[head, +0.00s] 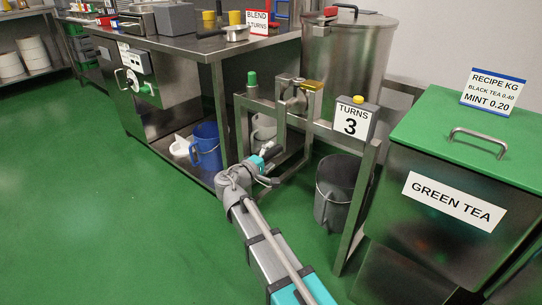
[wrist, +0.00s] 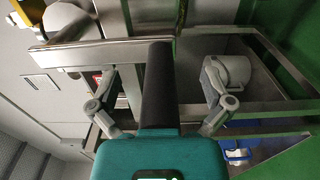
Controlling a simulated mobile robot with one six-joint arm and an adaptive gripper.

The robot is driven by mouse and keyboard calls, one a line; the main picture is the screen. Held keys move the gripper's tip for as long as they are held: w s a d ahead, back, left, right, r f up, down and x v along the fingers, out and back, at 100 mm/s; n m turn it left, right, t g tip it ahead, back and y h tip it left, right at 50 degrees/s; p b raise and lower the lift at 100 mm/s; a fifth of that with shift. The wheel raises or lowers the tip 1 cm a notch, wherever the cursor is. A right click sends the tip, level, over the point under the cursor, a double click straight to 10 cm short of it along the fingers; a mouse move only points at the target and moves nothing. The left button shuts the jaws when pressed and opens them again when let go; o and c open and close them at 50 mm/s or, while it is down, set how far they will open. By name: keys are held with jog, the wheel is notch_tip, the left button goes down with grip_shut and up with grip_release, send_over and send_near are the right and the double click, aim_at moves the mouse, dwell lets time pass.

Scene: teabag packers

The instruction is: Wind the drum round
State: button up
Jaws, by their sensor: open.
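The drum (head: 343,62) is a large steel vessel with a lid, behind a steel stand at the back centre in the head view. A crank (head: 282,128) hangs from the stand's hub (head: 292,90). In the wrist view its dark grip (wrist: 158,70) points toward the camera from a metal bar (wrist: 95,55). My gripper (head: 266,157), also in the wrist view (wrist: 158,90), is open, with one finger on each side of the grip and gaps between. A counter sign (head: 352,121) reads TURNS 3.
A steel bench (head: 215,50) with a BLEND 3 TURNS sign (head: 257,21) stands left. Below are a blue jug (head: 206,146) and a dark bucket (head: 338,188). A GREEN TEA bin (head: 452,165) stands right. The green floor at left is clear.

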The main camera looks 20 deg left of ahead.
jog(key=shift+w+a, duration=0.25)
jog(key=shift+a, duration=0.3)
jog(key=shift+c, duration=0.3)
jog(key=c, duration=1.3)
jog(key=o, duration=1.4)
jog(key=shift+c, duration=0.2)
jog(key=shift+s, duration=0.1)
jog(key=v, duration=0.9)
